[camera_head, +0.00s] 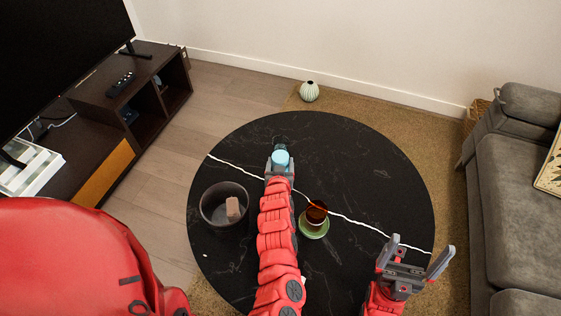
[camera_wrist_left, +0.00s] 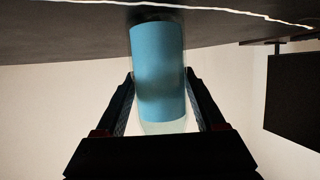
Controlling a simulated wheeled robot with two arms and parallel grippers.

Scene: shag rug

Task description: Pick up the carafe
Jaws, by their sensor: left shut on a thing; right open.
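The carafe (camera_head: 281,157) is a clear vessel with light blue contents, near the far middle of the round black table (camera_head: 350,150). It also shows in the left wrist view (camera_wrist_left: 158,75), between the two fingers, with the table along the top of that picture. My left gripper (camera_head: 280,165) is shut on the carafe. My arm hides part of it in the head view. I cannot tell whether its base touches the table. My right gripper (camera_head: 416,255) is open and empty over the table's near right edge.
A dark bowl (camera_head: 211,207) holding a brown block (camera_head: 233,209) is left of my left arm. A brown glass (camera_head: 317,212) on a green saucer (camera_head: 314,232) is to its right. A grey sofa (camera_head: 510,200) stands right; a TV cabinet (camera_head: 90,150) stands left.

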